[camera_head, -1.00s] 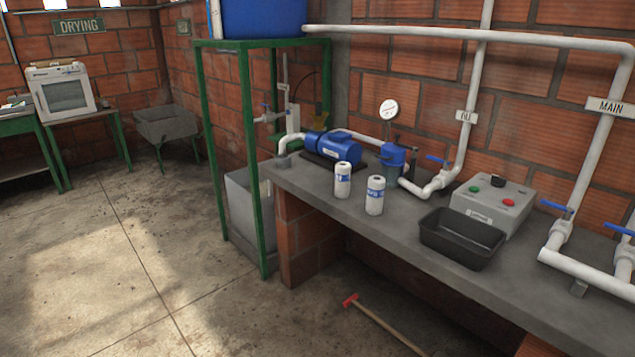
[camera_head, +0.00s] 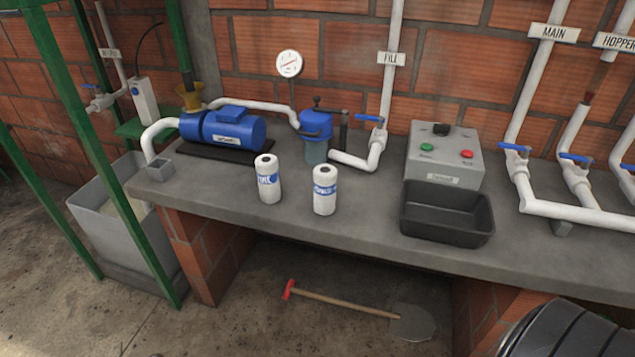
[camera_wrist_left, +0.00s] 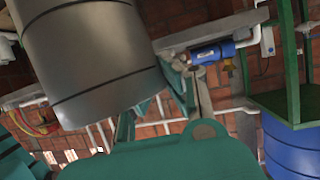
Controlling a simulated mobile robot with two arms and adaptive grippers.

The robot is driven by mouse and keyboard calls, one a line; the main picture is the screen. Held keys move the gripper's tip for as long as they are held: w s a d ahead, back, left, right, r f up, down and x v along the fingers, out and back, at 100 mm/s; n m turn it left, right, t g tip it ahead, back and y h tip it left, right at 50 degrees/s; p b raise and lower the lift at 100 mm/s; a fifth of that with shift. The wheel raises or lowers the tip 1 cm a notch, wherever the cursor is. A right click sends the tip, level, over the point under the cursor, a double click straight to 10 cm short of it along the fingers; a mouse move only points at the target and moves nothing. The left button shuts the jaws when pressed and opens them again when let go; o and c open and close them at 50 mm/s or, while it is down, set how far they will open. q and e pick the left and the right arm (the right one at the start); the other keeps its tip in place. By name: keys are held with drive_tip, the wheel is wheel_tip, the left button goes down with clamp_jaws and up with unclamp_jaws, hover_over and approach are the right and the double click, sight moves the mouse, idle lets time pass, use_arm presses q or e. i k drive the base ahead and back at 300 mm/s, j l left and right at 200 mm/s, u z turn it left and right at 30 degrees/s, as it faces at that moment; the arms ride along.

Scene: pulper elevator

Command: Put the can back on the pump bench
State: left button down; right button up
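In the left wrist view a large grey metal can (camera_wrist_left: 92,55) with dark bands fills the upper left. My left gripper (camera_wrist_left: 152,105), with teal parts, is right at its rim and appears shut on it. The exact contact is hidden behind the can. The pump bench (camera_head: 350,215) is a grey concrete slab on brick legs. It carries a blue pump (camera_head: 222,130).
Bare slab lies left of the bottles and along the front. A shovel (camera_head: 345,303) lies below. A dark ribbed object (camera_head: 570,335) is at bottom right.

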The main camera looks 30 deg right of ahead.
sight(221, 189)
drive_tip(key=i+j+z, duration=0.25)
drive_tip(key=z, duration=0.25)
drive_tip(key=i+j+z, duration=0.35)
drive_tip(key=z, duration=0.15)
drive_tip(key=i+j+z, duration=0.2)
drive_tip(key=j+z, duration=0.75)
drive_tip(key=j, duration=0.15)
drive_tip(key=i, duration=0.05)
